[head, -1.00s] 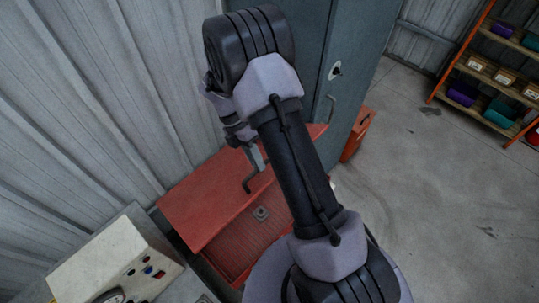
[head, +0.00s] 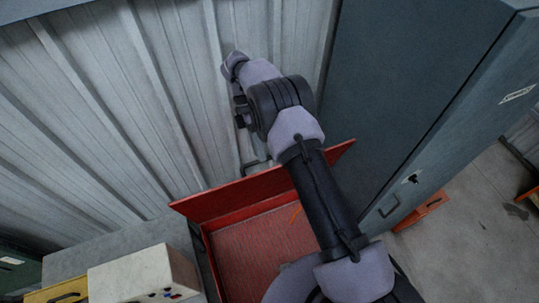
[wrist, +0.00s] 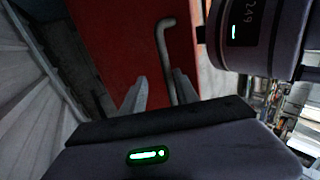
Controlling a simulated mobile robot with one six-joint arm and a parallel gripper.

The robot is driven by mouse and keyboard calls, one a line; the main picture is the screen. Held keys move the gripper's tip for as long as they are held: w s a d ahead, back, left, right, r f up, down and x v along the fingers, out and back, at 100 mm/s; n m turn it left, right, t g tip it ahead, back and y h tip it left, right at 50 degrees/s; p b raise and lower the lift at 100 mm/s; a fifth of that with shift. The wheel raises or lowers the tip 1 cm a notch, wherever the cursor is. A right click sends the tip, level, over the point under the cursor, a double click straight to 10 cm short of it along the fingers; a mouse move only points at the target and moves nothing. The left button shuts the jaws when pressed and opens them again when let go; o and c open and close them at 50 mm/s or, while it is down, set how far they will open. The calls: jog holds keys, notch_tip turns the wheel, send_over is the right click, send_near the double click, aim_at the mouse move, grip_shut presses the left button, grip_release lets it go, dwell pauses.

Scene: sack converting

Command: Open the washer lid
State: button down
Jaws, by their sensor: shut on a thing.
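The washer (head: 206,258) is a red box with a ribbed inside. Its red lid (head: 222,196) stands raised, tilted up toward the corrugated wall, and the inside shows below it. In the wrist view the lid's red face (wrist: 108,48) fills the middle. A bent grey rod handle (wrist: 167,45) sticks out from the lid. My gripper (wrist: 160,88) is shut on this handle, with the rod between its fingers. In the head view my arm hides the fingers and part of the lid and tub.
A corrugated metal wall (head: 130,110) stands close behind the lid. A tall blue-grey cabinet (head: 400,90) stands to the right. A cream box with buttons (head: 140,275) sits at lower left. Open concrete floor (head: 480,230) lies at right.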

jog(key=shift+w+a+f, duration=0.2)
jog(key=shift+w+f, duration=0.45)
jog(key=shift+w, duration=0.35)
jog(key=c, duration=1.4)
grip_release()
jog(key=shift+w+a, duration=0.1)
jog(key=shift+c, duration=0.2)
jog(key=shift+o, duration=0.8)
jog(key=shift+w+a+f, duration=0.1)
jog(key=shift+w+f, duration=0.05)
jog(key=shift+w, duration=0.2)
jog(key=shift+s, duration=0.25)
jog(key=shift+c, duration=0.8)
jog(key=shift+w, duration=0.15)
